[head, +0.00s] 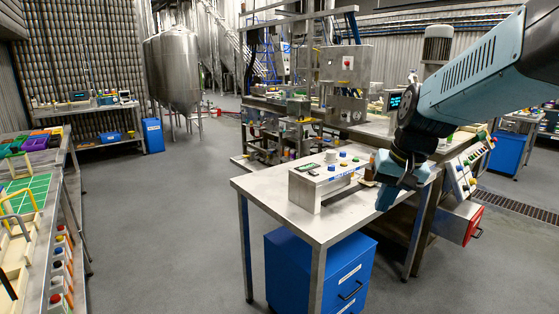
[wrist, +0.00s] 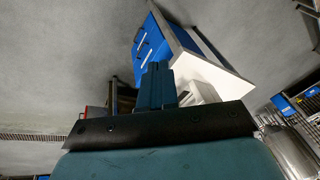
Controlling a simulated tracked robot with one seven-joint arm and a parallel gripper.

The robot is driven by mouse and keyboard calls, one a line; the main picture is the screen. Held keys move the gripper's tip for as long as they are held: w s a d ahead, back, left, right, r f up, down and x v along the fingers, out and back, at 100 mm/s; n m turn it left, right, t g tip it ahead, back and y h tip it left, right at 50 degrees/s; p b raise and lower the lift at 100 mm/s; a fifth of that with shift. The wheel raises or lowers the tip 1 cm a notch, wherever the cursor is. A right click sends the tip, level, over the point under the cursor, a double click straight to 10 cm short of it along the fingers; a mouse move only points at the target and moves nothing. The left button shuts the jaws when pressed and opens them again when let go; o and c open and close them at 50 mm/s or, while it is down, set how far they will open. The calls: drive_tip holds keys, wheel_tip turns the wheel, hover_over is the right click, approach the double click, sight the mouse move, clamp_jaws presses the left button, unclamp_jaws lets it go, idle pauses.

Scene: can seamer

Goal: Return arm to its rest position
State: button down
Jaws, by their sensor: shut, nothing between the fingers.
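My arm (head: 470,80) reaches in from the upper right in the head view. My gripper (head: 388,200) hangs at its end, over the right part of a steel table (head: 262,190). In the wrist view my gripper (wrist: 155,75) shows as dark blue fingers pressed together, with nothing between them. The wrist view looks past the fingers at the table, its blue drawer cabinet and the grey floor. The gap between the fingertips and the tabletop is hard to judge.
A white control box (head: 318,183) with buttons stands on the table, left of my gripper. A blue drawer cabinet (head: 300,275) is under the table. A sloped button panel (head: 463,178) is close to the right. Grey floor (head: 160,230) lies open to the left.

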drive_tip(key=s+d+r+n+t+h, duration=0.1)
drive_tip(key=s+r+n+t, duration=0.1)
drive_tip(key=s, duration=0.9)
drive_tip(key=shift+d+r+t+h, duration=0.2)
drive_tip(key=shift+r+t+h, duration=0.1)
drive_tip(key=shift+r, duration=0.15)
